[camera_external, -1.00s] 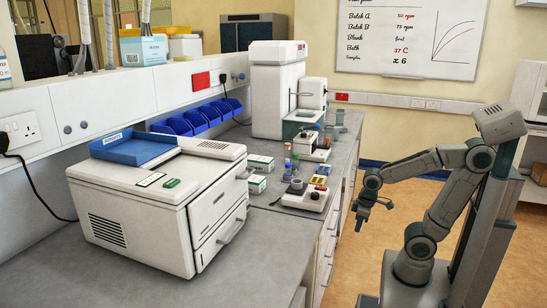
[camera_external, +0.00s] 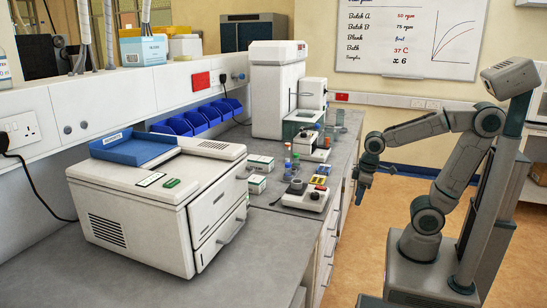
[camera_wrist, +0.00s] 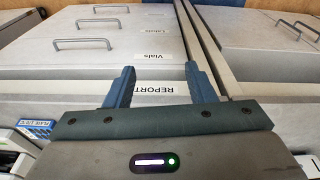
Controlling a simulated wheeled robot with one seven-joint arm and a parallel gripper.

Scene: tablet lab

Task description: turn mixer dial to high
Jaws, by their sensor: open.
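A small white bench device with a dark knob (camera_external: 308,197) sits near the bench's front edge in the external view. It appears to be the mixer, but its dial setting is too small to read. A second white device (camera_external: 309,152) with a stand is just behind it. My gripper (camera_external: 361,193) hangs off the bench's front edge, to the right of these devices and apart from them. In the wrist view my gripper (camera_wrist: 158,70) is open and empty, its blue fingers before drawer fronts. No dial is clearly visible there.
Drawers (camera_wrist: 108,42) with grey handles and labels fill the wrist view. On the bench (camera_external: 262,234) stand a large white machine (camera_external: 160,205), small boxes (camera_external: 257,184) and bottles (camera_external: 288,157). Orange floor (camera_external: 365,250) is open between bench and my base.

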